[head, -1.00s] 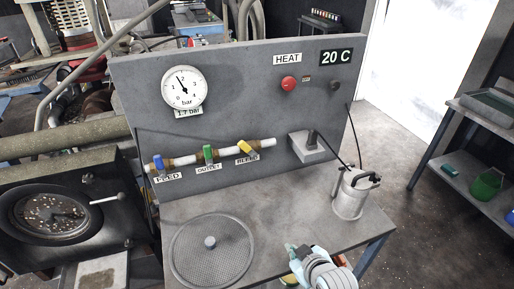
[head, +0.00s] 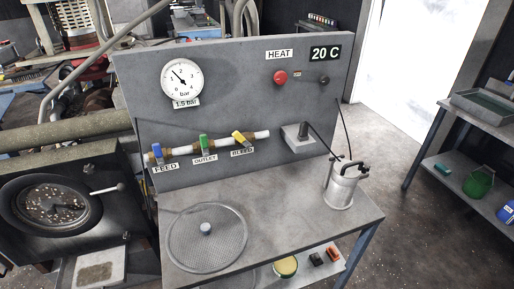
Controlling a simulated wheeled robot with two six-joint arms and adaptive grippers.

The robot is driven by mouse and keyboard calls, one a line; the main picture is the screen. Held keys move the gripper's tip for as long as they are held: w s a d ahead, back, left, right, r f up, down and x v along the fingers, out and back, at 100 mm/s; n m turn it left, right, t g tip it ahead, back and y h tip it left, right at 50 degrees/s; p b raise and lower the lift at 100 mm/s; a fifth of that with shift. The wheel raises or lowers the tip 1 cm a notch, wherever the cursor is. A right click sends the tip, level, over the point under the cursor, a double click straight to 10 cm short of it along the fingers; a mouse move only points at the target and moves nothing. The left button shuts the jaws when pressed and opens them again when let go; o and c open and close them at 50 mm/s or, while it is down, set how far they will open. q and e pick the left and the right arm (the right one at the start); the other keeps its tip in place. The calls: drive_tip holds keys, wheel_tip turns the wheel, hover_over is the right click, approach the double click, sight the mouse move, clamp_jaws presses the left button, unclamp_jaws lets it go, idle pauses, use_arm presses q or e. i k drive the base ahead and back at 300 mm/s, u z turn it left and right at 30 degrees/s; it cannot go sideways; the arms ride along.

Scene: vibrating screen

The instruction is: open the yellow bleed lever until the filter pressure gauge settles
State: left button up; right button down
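The yellow bleed lever (head: 240,137) sits at the right end of the white pipe (head: 220,140) on the grey panel, above the BLEED label (head: 242,152). It is slanted, its upper end toward the left. The round white pressure gauge (head: 182,79) is at the panel's upper left, its needle pointing up and left. The plate under it (head: 186,103) reads 1.5 bar. The blue feed lever (head: 157,152) and green outlet lever (head: 204,143) stand upright on the same pipe. Neither of my grippers shows in the head view.
A round mesh screen (head: 228,248) lies on the bench (head: 290,222). A metal canister (head: 342,186) stands at the bench's right. A red button (head: 280,77) and a 20 C display (head: 325,53) are on the panel. A yellow tin (head: 285,267) sits below.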

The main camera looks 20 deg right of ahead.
sight(236, 134)
drive_tip(key=k, duration=0.95)
drive_tip(key=u, duration=0.6)
drive_tip(key=i, duration=1.6)
drive_tip(key=z, duration=0.75)
